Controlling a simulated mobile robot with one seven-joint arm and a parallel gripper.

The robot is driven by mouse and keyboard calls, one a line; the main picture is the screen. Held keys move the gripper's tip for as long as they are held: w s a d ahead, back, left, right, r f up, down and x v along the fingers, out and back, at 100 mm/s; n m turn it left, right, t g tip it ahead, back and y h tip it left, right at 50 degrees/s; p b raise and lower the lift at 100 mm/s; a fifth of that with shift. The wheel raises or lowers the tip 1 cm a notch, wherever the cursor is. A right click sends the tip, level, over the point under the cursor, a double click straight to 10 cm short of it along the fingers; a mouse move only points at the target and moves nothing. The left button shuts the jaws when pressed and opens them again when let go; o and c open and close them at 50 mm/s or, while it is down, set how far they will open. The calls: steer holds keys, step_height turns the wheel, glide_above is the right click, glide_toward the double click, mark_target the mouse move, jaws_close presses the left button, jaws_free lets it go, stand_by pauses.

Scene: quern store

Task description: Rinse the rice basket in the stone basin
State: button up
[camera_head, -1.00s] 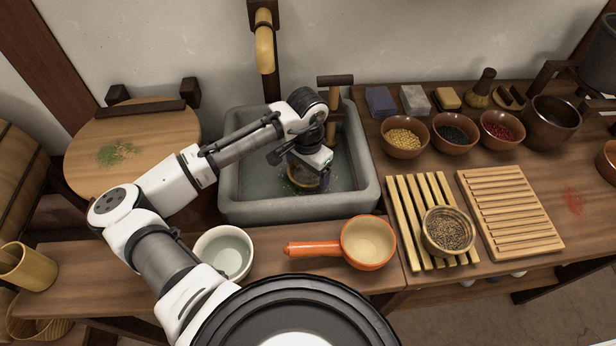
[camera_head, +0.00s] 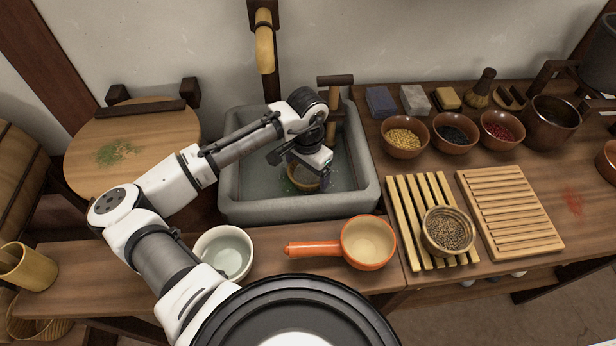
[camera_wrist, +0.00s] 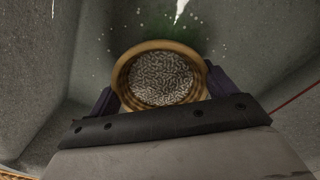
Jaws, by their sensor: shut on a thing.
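The grey stone basin (camera_head: 228,208) stands at the back centre under a tap (camera_head: 264,50). My gripper (camera_head: 304,165) reaches down inside it, shut on the rice basket (camera_head: 300,183), a small round woven basket mostly hidden behind the gripper in the head view. In the wrist view the basket (camera_wrist: 122,72) sits between the two fingers of my gripper (camera_wrist: 160,88), its tan rim upward and pale speckled grains inside. White specks and a green tint show around it in the basin. I cannot tell whether the basket touches the basin floor.
A white bowl (camera_head: 224,253) and an orange-handled pan (camera_head: 368,243) stand in front of the basin. A slatted rack (camera_head: 406,207) with another grain bowl (camera_head: 447,231) is on the right. Several bowls line the back right. A round lid (camera_head: 150,150) lies left.

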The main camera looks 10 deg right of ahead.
mark_target(307, 176)
steer(key=shift+r, duration=0.1)
stand_by(0.3)
step_height(307, 176, up, 16)
steer(key=p, duration=1.3)
steer(key=shift+f+p, duration=0.2)
steer(key=shift+p, duration=0.2)
stand_by(1.8)
step_height(307, 176, up, 4)
steer(key=shift+p, duration=0.8)
steer(key=shift+s+f, duration=0.1)
